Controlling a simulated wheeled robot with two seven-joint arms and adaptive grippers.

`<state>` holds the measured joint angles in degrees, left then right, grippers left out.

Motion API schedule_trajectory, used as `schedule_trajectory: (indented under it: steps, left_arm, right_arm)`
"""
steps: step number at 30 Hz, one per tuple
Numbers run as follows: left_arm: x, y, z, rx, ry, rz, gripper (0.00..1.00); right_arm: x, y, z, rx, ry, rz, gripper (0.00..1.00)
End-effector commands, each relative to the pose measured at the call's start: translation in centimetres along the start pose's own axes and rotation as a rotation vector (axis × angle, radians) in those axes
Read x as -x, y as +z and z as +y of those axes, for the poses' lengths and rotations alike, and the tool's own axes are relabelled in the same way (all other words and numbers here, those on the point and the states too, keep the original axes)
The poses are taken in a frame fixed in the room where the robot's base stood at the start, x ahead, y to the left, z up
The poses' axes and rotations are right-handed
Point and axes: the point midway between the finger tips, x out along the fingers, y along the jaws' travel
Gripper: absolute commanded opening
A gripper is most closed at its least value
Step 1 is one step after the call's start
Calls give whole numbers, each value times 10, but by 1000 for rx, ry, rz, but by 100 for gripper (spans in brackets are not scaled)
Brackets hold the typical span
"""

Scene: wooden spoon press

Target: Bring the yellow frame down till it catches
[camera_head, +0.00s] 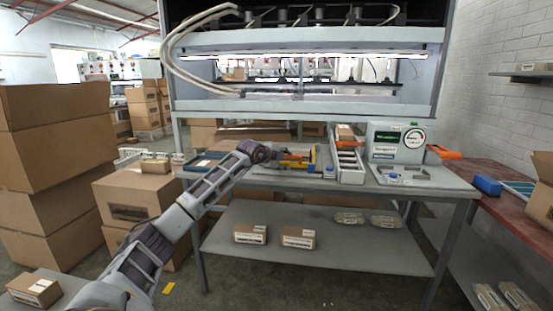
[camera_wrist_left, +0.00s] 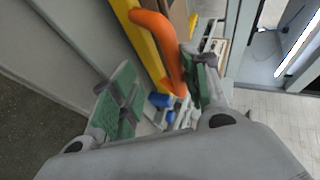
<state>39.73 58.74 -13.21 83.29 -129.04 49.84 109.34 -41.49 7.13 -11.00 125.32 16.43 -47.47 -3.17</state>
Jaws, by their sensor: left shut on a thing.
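The yellow frame (camera_head: 313,154) is on the press at the middle of the work table. In the left wrist view the yellow frame (camera_wrist_left: 145,45) runs as a slanting bar beside a curved orange handle (camera_wrist_left: 168,48). My left gripper (camera_wrist_left: 163,95) has its green-padded fingers on either side of the handle's lower end and is shut on it. In the head view my left gripper (camera_head: 278,154) reaches the press from the left, and the wrist hides part of the press. How the frame's catch stands is too small to tell. My right gripper is not in view.
A box tray (camera_head: 348,172) and a grey-green machine (camera_head: 396,142) with an orange handle stand right of the press. A blue tray (camera_head: 203,165) lies to its left. A shelf unit (camera_head: 300,120) rises behind. Cardboard boxes (camera_head: 137,201) stand at the left.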

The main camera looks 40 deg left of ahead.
Motion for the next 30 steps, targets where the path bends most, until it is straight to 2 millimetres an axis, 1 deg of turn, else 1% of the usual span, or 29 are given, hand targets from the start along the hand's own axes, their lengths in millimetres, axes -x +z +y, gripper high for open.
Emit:
schedule_trajectory:
  steps: [1,8,24,30]
  left_arm:
    - [-3,2,10,-1,20,-5,35]
    - [8,2,9,0,18,-5,35]
    - [48,0,3,-2,6,-2,35]
    - [60,1,2,-1,2,-2,35]
  right_arm:
    - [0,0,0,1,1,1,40]
    - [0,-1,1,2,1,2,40]
    - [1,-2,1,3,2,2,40]
    - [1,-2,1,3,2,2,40]
